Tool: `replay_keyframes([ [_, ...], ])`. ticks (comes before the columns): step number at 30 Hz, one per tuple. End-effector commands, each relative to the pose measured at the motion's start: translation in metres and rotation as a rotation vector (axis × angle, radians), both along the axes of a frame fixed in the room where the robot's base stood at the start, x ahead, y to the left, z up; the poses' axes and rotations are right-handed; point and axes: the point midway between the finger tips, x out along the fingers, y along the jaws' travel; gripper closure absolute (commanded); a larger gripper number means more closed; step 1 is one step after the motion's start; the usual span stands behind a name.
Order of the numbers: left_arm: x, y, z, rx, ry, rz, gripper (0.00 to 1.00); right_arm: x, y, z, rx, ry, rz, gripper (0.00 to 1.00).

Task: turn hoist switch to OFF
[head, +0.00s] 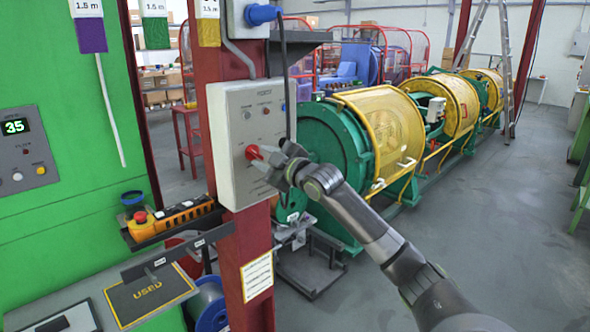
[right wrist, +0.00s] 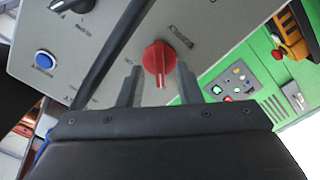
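A grey control box (head: 235,135) is mounted on the red post. It carries a red rotary switch (head: 252,152), which also shows in the right wrist view (right wrist: 159,58). A white line on its handle points toward the wrist in that view. The lettering beside it is too small to read surely. My right gripper (head: 270,162) is at the box front. In the right wrist view its two fingers (right wrist: 160,86) stand apart, one on each side of the red handle; whether they touch it I cannot tell. My left gripper is not in view.
A dark cable (head: 287,70) hangs in front of the box's right side. A black knob (right wrist: 72,4) and a blue button (right wrist: 45,61) sit on the same panel. An orange pendant (head: 175,217) lies on a shelf below left. The green and yellow strander (head: 375,130) stands behind.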

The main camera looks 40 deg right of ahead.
Motion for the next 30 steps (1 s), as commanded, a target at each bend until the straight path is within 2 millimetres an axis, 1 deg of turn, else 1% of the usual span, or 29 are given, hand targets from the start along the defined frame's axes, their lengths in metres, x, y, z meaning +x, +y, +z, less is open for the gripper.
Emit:
replay_keyframes([
  [1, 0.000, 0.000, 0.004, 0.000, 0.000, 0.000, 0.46, -0.008, -0.001, 0.001, -0.006, 0.002, 0.000, 0.68],
  [6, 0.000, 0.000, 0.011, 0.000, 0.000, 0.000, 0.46, -0.037, -0.003, 0.001, -0.008, 0.004, -0.001, 0.68],
  [13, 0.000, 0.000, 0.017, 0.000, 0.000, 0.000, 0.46, -0.073, -0.005, 0.001, -0.009, 0.006, 0.002, 0.68],
  [20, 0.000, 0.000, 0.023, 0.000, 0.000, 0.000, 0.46, -0.098, -0.007, 0.000, -0.008, 0.005, 0.001, 0.68],
  [30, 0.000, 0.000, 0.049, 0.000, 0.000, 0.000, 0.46, -0.127, -0.009, 0.002, -0.006, 0.006, 0.001, 0.68],
])
